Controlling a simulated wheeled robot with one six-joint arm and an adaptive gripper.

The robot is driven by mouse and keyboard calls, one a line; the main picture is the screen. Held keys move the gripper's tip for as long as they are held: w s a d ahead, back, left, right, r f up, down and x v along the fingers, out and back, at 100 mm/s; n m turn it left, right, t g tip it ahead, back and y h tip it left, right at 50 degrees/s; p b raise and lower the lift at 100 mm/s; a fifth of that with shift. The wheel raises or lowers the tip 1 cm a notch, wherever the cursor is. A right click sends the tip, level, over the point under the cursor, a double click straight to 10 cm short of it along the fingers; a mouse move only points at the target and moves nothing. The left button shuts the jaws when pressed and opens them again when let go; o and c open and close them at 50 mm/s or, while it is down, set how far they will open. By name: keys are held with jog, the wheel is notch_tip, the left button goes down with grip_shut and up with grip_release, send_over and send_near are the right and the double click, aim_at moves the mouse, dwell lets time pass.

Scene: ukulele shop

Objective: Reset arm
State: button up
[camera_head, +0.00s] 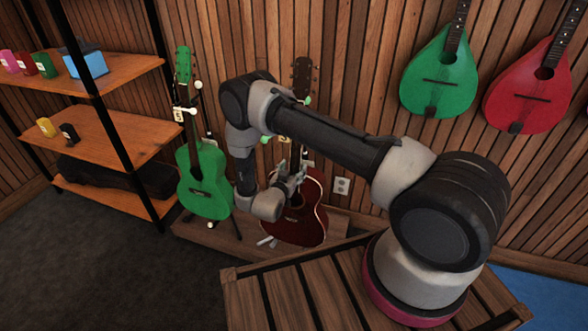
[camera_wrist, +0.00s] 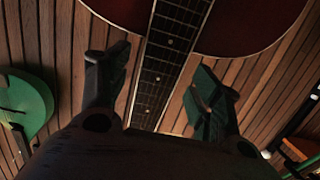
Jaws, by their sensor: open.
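My gripper (camera_head: 290,180) is in front of the dark red guitar (camera_head: 304,222), which stands on a low wooden platform. In the wrist view my gripper (camera_wrist: 160,90) has its two fingers apart, with the dark guitar neck (camera_wrist: 158,75) showing between them. The fingers look empty; whether they touch the guitar cannot be told. The red body of this guitar (camera_wrist: 255,22) fills the top of the wrist view. My arm is bent and reaches left across the head view, hiding part of the guitar.
A green guitar (camera_head: 203,180) stands left of my gripper on the platform (camera_head: 222,238). A shelf (camera_head: 112,135) with cups and a black case is at the left. Green (camera_head: 440,80) and red (camera_head: 530,95) instruments hang on the wall. The dark floor at lower left is clear.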

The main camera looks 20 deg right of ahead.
jog(key=v, duration=1)
jog(key=s+a+f+n+g+y, duration=0.2)
jog(key=s+a+f+g+y, duration=0.15)
jog(key=f, duration=0.25)
jog(key=s+a+f+n+g+y, duration=0.2)
jog(key=s+a+f+g+y, duration=0.1)
jog(key=f+y, duration=0.15)
jog(key=s+a+r+n+g+y, duration=0.1)
jog(key=s+a+r+g, duration=0.1)
jog(key=a+r+g, duration=0.2)
jog(key=s+d+r+n+g+y, duration=0.1)
jog(key=s+d+r+n+g, duration=0.15)
jog(key=r, duration=0.75)
jog(key=s+d+r+n+g+y, duration=0.1)
jog(key=s+r, duration=0.2)
jog(key=r, duration=0.7)
jog(key=s+d+r+t, duration=0.1)
jog(key=s+d+r, duration=0.4)
jog(key=d+r, duration=0.3)
jog(key=s+d+r+m+t+h, duration=0.1)
jog(key=s+d+r, duration=0.5)
jog(key=r, duration=0.7)
jog(key=s+d+r+t, duration=0.3)
jog(key=s+d+r, duration=0.2)
jog(key=d+r, duration=0.5)
jog(key=shift+v, duration=0.9)
